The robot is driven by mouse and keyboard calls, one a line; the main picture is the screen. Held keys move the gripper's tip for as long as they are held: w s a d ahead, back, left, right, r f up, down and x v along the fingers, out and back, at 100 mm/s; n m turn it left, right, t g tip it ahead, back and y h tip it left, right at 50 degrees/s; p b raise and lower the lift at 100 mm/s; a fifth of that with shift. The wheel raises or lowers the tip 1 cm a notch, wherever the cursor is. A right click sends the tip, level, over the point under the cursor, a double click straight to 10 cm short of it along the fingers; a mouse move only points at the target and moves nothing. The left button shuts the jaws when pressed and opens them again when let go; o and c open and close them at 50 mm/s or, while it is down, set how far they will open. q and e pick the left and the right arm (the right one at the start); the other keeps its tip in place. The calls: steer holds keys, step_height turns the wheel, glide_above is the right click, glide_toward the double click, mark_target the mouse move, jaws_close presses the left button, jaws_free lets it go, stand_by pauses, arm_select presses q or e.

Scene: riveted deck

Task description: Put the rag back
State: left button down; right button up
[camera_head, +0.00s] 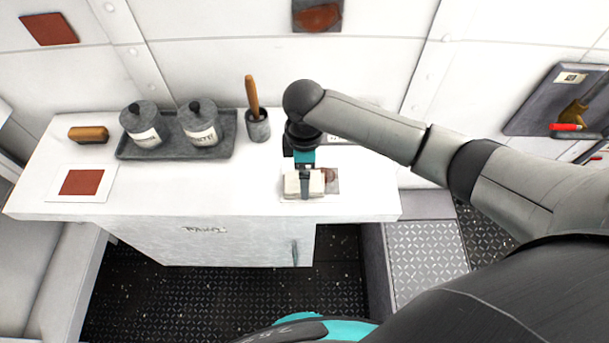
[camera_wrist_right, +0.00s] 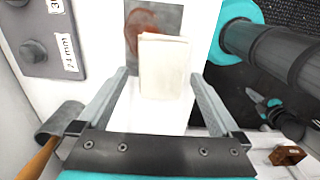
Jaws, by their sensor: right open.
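The rag (camera_head: 303,184) is a folded cream cloth lying near the front edge of the white counter, toward its right end. It also shows in the right wrist view (camera_wrist_right: 163,68), lying between the lines of my two fingers. My right gripper (camera_head: 304,184) is directly above the rag and points down. In the right wrist view my right gripper (camera_wrist_right: 160,76) is open, with a finger apart on each side of the cloth. What looks like my left gripper (camera_wrist_right: 268,107) is small at the right of the right wrist view; its jaws are unclear.
A grey plate with a reddish stain (camera_head: 331,181) lies beside the rag. A white card with a red-brown square (camera_head: 81,182) lies at the counter's left. Behind are a wooden brush (camera_head: 88,134), a tray (camera_head: 130,151) with two lidded jars, and a cup (camera_head: 258,126) holding a wooden-handled tool.

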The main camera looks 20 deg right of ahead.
step_height(320, 180, up, 10)
steer(key=p, duration=0.1)
steer(key=shift+f, duration=0.2)
steer(key=shift+s, duration=0.1)
stand_by(0.3)
